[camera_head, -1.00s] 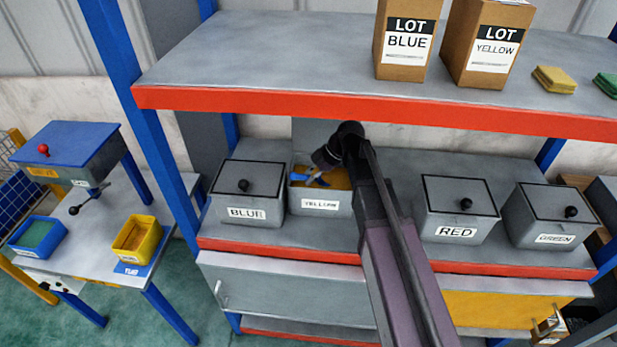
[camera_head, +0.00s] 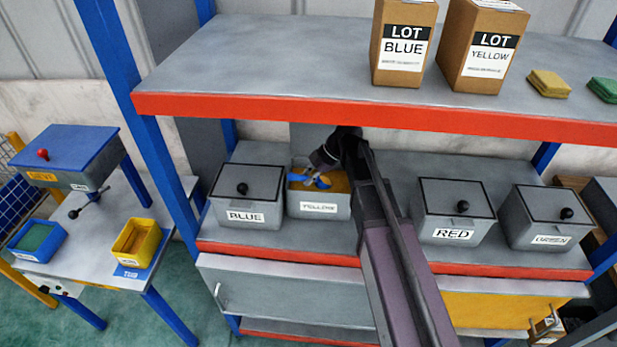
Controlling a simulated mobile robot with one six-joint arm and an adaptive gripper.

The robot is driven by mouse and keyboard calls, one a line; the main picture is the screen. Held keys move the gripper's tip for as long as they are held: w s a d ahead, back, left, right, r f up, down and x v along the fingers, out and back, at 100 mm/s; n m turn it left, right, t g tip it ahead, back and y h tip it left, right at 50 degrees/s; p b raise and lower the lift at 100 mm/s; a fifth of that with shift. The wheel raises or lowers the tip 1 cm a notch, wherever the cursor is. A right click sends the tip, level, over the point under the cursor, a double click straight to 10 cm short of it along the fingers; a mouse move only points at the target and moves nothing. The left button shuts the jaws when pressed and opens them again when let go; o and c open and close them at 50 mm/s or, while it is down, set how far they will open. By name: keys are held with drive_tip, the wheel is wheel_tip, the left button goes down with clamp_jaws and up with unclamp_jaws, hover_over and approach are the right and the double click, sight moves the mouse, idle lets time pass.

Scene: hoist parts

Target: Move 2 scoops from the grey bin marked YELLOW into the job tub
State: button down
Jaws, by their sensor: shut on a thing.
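The grey bin marked YELLOW (camera_head: 325,209) stands open on the middle shelf, with yellow-orange contents (camera_head: 338,181) inside. My gripper (camera_head: 314,169) reaches into its left part from above. It is shut on a small blue tool (camera_head: 309,181), which looks like a scoop. The tool is at the level of the contents; how deep it sits and whether it carries a load cannot be told. A yellow open tub (camera_head: 136,241), which looks like the job tub, stands on a blue mat on the side table at left.
Lidded grey bins marked BLUE (camera_head: 245,192), RED (camera_head: 455,212) and GREEN (camera_head: 545,218) stand on the same shelf. The red-edged upper shelf (camera_head: 380,111) overhangs them. A blue tray (camera_head: 37,240) and a blue-topped box (camera_head: 66,152) are on the side table (camera_head: 98,262).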

drive_tip(key=shift+r+p, duration=4.4)
drive_tip(key=shift+r, duration=0.3)
drive_tip(key=shift+s+f, duration=0.1)
drive_tip(key=shift+s, duration=0.05)
